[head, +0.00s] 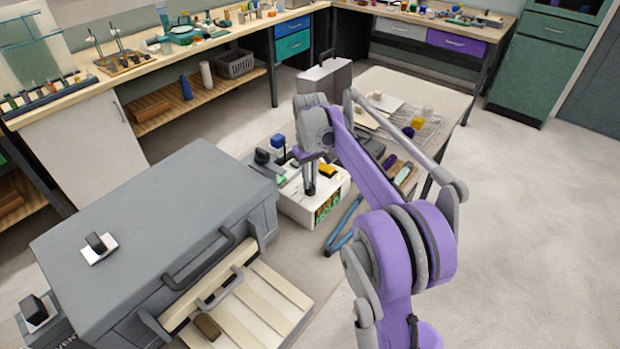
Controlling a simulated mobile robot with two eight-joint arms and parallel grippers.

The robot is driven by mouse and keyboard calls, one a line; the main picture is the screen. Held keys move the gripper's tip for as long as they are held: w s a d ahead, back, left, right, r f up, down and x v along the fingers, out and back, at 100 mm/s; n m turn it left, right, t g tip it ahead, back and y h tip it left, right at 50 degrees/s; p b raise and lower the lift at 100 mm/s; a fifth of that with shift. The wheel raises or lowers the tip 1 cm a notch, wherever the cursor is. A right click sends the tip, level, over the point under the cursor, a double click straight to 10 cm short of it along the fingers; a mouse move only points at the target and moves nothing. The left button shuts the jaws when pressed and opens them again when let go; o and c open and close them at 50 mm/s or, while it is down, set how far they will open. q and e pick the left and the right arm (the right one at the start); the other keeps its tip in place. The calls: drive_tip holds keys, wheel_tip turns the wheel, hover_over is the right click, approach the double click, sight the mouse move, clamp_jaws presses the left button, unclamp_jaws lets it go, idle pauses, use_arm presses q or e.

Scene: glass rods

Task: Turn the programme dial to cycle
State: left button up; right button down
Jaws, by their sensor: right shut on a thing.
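A white control box (297,208) with a coloured front panel (326,207) stands at the right end of the grey kiln (150,215). My right gripper (309,192) points down at the top of this box, with its dark fingers close together. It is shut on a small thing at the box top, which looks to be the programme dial. The fingers hide the dial, so its pointer and setting cannot be read. My left gripper is out of view.
A yellow part (327,171) and a blue-capped part (278,143) sit close around the gripper. The kiln's front handle (200,262) and slatted shelf (262,308) are at the lower left. A table (440,95) stands behind my right arm. Floor at right is clear.

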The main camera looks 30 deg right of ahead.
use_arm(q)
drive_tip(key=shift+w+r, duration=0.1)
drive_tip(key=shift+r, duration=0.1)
use_arm(e)
drive_tip(key=shift+m, duration=2.3)
drive_tip(key=c, duration=0.9)
unclamp_jaws()
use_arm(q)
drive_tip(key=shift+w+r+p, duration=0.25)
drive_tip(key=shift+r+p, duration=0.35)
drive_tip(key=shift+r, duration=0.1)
use_arm(e)
wheel_tip(320, 180, up, 11)
drive_tip(key=shift+f, duration=0.1)
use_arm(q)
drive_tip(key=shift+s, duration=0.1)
use_arm(e)
drive_tip(key=shift+s+f, duration=0.1)
